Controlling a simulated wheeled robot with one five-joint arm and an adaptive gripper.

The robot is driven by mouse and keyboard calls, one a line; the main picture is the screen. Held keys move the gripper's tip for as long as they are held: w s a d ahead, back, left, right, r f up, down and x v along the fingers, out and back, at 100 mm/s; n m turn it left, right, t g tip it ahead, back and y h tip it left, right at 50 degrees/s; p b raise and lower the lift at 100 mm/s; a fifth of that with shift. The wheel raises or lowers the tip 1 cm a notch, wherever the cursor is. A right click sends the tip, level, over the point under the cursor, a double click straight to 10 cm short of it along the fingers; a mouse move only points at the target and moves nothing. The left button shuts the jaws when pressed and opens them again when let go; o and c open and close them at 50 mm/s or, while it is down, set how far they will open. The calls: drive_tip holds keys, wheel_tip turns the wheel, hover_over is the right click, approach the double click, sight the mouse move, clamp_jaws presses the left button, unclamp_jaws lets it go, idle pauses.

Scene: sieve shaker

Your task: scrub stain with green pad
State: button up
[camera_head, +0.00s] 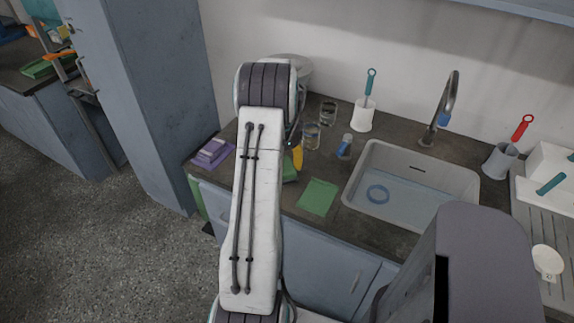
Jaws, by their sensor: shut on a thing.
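My arm (258,205) stands across the counter and hides most of my gripper, with only a dark part of its end (292,143) showing at the arm's right side. Just below it a dark green pad (290,171) shows partly from behind the arm, at counter height. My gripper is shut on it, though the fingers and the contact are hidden. A yellow piece (298,157) shows right above the pad; I cannot tell what it is. A flat, lighter green cloth (317,197) lies near the counter's front edge. I cannot make out a stain.
Glasses (311,136), a small blue-capped bottle (344,146) and a brush in a white holder (363,117) stand behind. Purple pads (212,152) lie left.

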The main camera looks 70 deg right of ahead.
drive_tip(key=shift+w+r+p, duration=0.1)
drive_tip(key=shift+r+p, duration=0.85)
drive_tip(key=shift+r, duration=0.95)
